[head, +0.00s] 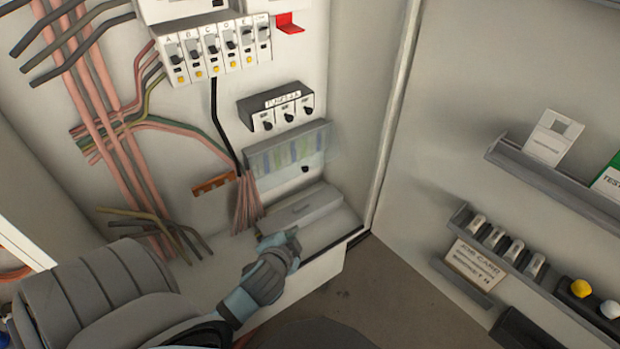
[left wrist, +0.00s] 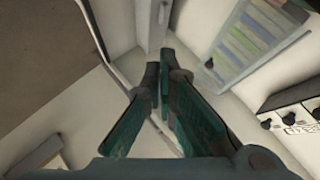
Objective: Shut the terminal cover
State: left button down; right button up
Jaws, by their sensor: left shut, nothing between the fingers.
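The terminal cover (head: 318,140) is a clear, greyish panel in front of a row of green, blue and yellowish terminals, low inside the cabinet. A small dark knob (head: 305,168) shows by its lower edge. The cover also shows at upper right in the left wrist view (left wrist: 262,38); I cannot tell whether it lies fully flat. My left gripper (head: 292,238) is shut and empty, below the cover and in front of the grey box on the cabinet floor. Its closed fingers (left wrist: 162,66) show in the left wrist view, apart from the cover. My right gripper is not in view.
The long grey box (head: 303,207) lies below the terminals. A three-knob unit (head: 283,107) and a breaker row (head: 212,48) are above. Pink wires (head: 247,205) hang left of the cover. The cabinet door (head: 480,70), with shelves, stands open at right.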

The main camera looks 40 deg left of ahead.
aim_at(300, 157)
pick_arm(q)
jog(key=w+a+r+m+t, duration=0.2)
jog(key=w+r+m+t, duration=0.25)
jog(key=w, duration=0.35)
jog(key=s+a+f+b+x, duration=0.1)
jog(key=a+b+x, duration=0.1)
jog(key=x, duration=1)
jog(key=shift+w+a+m+b, duration=0.3)
jog(key=shift+m+b, duration=0.15)
jog(key=shift+b, duration=0.05)
